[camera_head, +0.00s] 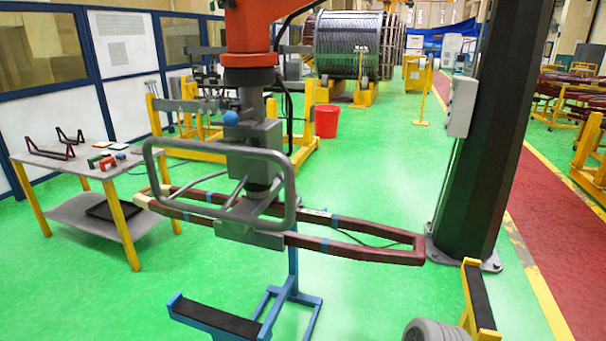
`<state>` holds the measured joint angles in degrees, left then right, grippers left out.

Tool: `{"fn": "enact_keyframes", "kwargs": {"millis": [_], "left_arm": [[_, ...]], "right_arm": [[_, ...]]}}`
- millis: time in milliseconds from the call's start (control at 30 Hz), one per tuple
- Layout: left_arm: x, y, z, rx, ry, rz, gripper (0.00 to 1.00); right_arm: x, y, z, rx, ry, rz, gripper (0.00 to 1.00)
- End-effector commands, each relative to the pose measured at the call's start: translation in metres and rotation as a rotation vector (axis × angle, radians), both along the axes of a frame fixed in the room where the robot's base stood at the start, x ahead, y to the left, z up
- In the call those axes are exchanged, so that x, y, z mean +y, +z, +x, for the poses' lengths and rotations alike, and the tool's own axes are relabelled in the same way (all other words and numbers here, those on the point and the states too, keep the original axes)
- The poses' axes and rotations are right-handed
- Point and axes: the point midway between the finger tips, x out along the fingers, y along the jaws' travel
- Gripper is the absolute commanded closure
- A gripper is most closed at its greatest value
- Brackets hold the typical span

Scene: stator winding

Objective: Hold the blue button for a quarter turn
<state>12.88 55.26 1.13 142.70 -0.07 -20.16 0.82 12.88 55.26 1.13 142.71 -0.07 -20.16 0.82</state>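The blue button (231,118) is a small round blue knob on the left side of a dark grey tool head (250,152). The tool head hangs under an orange arm (248,30). A grey tubular handle frame (222,146) surrounds the front of the tool head, just below the button. Under the tool head is a long brown coil (365,250) with blue and pale bands, lying roughly level across the view. Whether the tool head's jaws grip the coil is hard to tell. Neither of my grippers shows in this view, and nothing touches the button.
A blue stand (293,270) is below the coil. A dark column (490,140) stands at the right, with a tyre (436,331) and a black-topped yellow support (478,297) nearby. A work table (80,160) is at the left. Green floor is open between.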

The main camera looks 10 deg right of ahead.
Motion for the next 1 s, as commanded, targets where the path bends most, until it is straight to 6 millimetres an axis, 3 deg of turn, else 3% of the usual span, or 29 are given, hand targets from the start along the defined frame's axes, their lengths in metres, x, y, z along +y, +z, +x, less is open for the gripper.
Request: {"fn": "enact_keyframes", "kwargs": {"millis": [33, 267, 1000], "left_arm": [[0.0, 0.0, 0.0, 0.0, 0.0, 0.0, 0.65], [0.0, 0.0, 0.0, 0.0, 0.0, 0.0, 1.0], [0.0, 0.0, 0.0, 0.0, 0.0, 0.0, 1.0]], "right_arm": [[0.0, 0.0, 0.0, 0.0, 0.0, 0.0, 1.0], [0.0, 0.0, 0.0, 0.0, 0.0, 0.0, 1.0], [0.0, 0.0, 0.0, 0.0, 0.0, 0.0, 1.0]]}}
